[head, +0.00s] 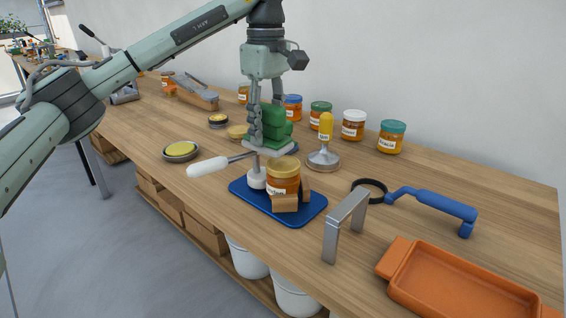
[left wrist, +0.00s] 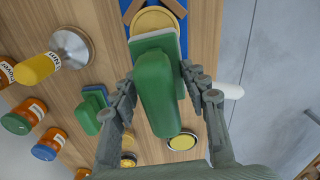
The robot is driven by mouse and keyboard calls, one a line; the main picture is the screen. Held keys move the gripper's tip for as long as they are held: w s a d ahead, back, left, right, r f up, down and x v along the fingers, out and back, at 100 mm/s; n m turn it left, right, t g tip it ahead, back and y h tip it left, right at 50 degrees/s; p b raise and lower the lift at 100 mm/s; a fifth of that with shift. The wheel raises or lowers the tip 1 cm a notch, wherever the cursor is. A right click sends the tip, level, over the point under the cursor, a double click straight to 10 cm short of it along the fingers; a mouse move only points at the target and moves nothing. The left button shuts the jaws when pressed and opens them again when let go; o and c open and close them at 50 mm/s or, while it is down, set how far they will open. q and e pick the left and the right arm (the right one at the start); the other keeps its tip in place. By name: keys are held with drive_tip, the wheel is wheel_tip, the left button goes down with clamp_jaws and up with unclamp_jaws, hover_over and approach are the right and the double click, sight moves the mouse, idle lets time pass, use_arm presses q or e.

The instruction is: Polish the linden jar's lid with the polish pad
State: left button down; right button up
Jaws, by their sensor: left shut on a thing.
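The linden jar (head: 283,184), amber with a gold lid (head: 284,164), stands upright on a blue board (head: 312,208) between wooden blocks. Its label is too small to read surely. My left gripper (head: 262,142) is shut on the green polish pad (head: 275,118), just behind and above the jar. In the left wrist view the pad's green handle (left wrist: 156,95) lies between the fingers, and its pale pad edge overlaps the gold lid (left wrist: 153,20). I cannot tell whether pad and lid touch. My right gripper is out of view.
A second green pad with a blue base (left wrist: 92,108) lies behind. A yellow-handled stamp (head: 325,140), a metal gate (head: 345,225), a blue-handled ring tool (head: 432,203) and an orange tray (head: 455,285) stand right. Several jars line the back.

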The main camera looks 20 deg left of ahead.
sight(267, 104)
use_arm(q)
drive_tip(key=shift+d+r, duration=0.1)
wheel_tip(267, 104, up, 3)
drive_tip(key=shift+f+p, duration=0.15)
drive_tip(key=shift+p, duration=0.5)
drive_tip(key=shift+r, duration=1.1)
